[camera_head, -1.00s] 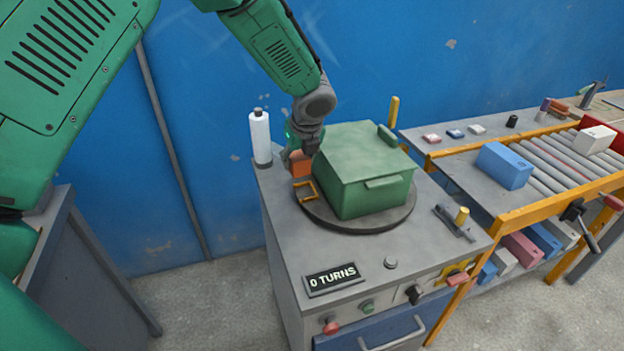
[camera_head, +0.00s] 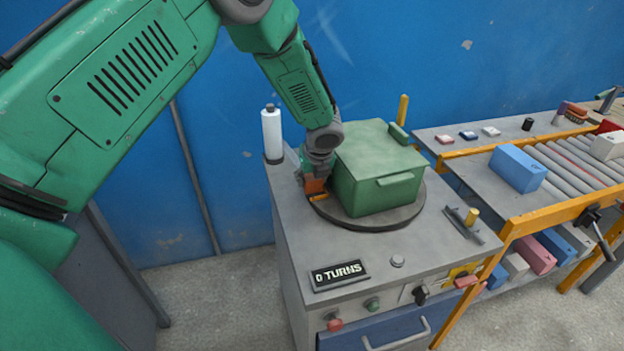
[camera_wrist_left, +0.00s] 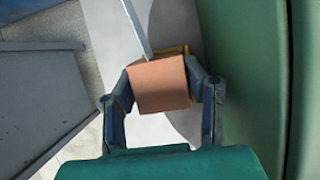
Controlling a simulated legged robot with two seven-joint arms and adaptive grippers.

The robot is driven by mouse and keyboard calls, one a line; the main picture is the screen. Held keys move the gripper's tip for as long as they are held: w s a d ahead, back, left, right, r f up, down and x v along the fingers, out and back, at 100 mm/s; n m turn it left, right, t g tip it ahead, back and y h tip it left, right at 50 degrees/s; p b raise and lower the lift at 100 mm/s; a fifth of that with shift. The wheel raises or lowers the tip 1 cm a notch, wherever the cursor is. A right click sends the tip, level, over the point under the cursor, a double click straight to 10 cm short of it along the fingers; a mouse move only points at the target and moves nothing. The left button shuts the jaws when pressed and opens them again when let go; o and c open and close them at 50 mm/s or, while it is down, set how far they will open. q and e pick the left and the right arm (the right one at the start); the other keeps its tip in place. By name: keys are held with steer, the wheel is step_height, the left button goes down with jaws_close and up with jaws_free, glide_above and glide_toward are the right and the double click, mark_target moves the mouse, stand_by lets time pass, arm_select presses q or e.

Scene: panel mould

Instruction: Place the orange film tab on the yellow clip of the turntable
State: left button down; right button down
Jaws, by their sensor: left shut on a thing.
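The orange film tab (camera_head: 313,186) is held in my left gripper (camera_head: 316,178), low at the left edge of the turntable (camera_head: 398,220). In the left wrist view, the fingers of my left gripper (camera_wrist_left: 161,80) are shut on both sides of the film tab (camera_wrist_left: 158,88). The yellow clip (camera_head: 327,199) shows just beside and below the tab, mostly covered. In the wrist view, a sliver of the clip (camera_wrist_left: 174,50) shows behind the tab's far edge. I cannot tell whether tab and clip touch. My right gripper is not in view.
A green lidded box (camera_head: 376,190) stands on the turntable, close to the right of my gripper. A white bottle (camera_head: 271,133) stands at the back left corner. The front cabinet top around the "0 TURNS" display (camera_head: 340,275) is otherwise open. A roller conveyor (camera_head: 575,165) lies right.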

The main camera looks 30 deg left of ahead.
arm_select(q)
steer(key=c, duration=1.1)
jaws_free()
steer(key=shift+d+f, duration=0.25)
steer(key=shift+d, duration=0.15)
steer(key=shift+o, duration=0.9)
steer(key=shift+w+f, duration=0.1)
steer(key=shift+w, duration=0.05)
steer(key=shift+w+a, duration=0.15)
steer(key=shift+a, duration=0.45)
steer(key=p+v, duration=0.1)
steer(key=v, duration=1.1)
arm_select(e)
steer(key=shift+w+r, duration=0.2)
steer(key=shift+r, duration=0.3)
arm_select(q)
steer(key=shift+d, duration=0.1)
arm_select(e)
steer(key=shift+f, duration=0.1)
